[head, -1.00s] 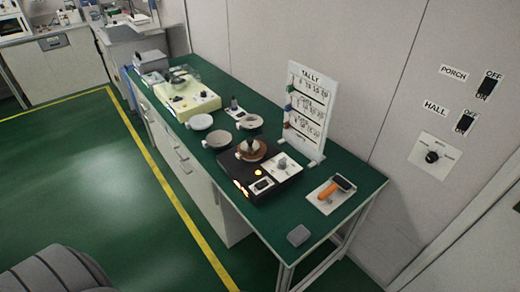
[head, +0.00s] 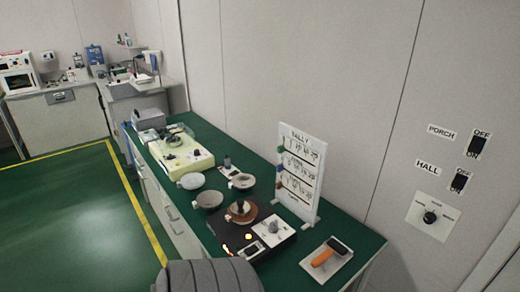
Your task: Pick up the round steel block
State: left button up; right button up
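A small dark, roundish piece (head: 240,206) sits on the brown round plate (head: 251,213) of a black machine; it may be the round steel block, but it is too small to be sure. A small dark upright cylinder (head: 227,162) stands on a white card (head: 230,172) farther back and could also be it. Neither gripper shows. A grey ribbed part, probably of my own arm, covers the bottom middle of the head view and hides the front of the bench there.
The green bench (head: 330,222) runs along the wall. It carries shallow dishes (head: 208,200), a cream machine (head: 182,157), a tally board (head: 299,172) standing upright, and an orange-handled tool (head: 323,258) on a white plate. Open green floor (head: 75,215) lies left.

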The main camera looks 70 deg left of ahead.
aim_at(240, 209)
jog(key=i, duration=1.4)
jog(key=u, duration=1.9)
